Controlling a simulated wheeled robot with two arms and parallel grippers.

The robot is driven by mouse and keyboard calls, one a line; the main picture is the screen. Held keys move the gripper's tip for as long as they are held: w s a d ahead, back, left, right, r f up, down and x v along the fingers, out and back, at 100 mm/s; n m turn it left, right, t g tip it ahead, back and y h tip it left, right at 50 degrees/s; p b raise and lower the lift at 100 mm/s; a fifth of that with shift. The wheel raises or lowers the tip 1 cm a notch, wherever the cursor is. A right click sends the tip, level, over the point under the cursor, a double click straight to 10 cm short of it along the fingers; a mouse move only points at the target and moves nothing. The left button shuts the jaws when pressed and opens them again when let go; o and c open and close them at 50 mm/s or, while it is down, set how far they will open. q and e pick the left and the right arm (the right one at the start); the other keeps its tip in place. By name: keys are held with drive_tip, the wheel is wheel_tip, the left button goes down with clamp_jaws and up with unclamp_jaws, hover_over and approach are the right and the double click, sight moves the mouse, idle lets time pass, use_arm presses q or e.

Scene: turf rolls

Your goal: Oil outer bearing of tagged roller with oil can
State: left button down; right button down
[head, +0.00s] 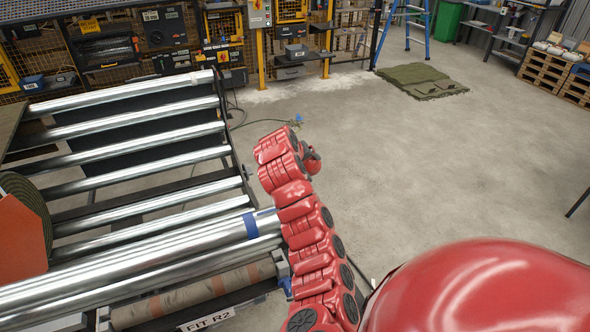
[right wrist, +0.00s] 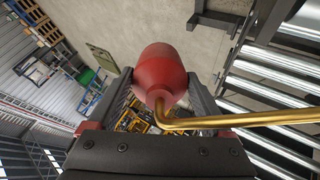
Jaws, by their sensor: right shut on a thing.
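The oil can (right wrist: 163,72) is red and rounded, with a long bent brass spout (right wrist: 250,118) running to the right in the right wrist view. My right gripper (right wrist: 160,85) is shut on the can's body, one dark finger on each side. In the head view my red right arm covers most of the gripper, and the spout tip cannot be made out. The tagged roller (head: 190,243) is a shiny metal tube with a blue band (head: 250,224) near its right end. Its outer bearing is largely hidden by my arm. My left gripper is not in view.
Several bare metal rollers (head: 140,178) lie side by side on a frame to the left. A sign reading "FIT R2" (head: 207,319) is at the frame's front. An orange panel (head: 20,240) stands at the left edge. The concrete floor (head: 430,160) right of my arm is open.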

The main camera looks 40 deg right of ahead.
drive_tip(key=shift+d+f, duration=0.25)
drive_tip(key=shift+f, duration=0.45)
wheel_tip(320, 180, down, 7)
drive_tip(key=b, duration=0.1)
drive_tip(key=shift+r, duration=0.2)
drive_tip(key=shift+f+b, duration=0.4)
drive_tip(key=shift+b, duration=0.15)
idle(0.5)
idle(2.0)
drive_tip(key=shift+r+p, duration=0.6)
drive_tip(key=shift+r, duration=2.95)
drive_tip(key=shift+f, duration=0.1)
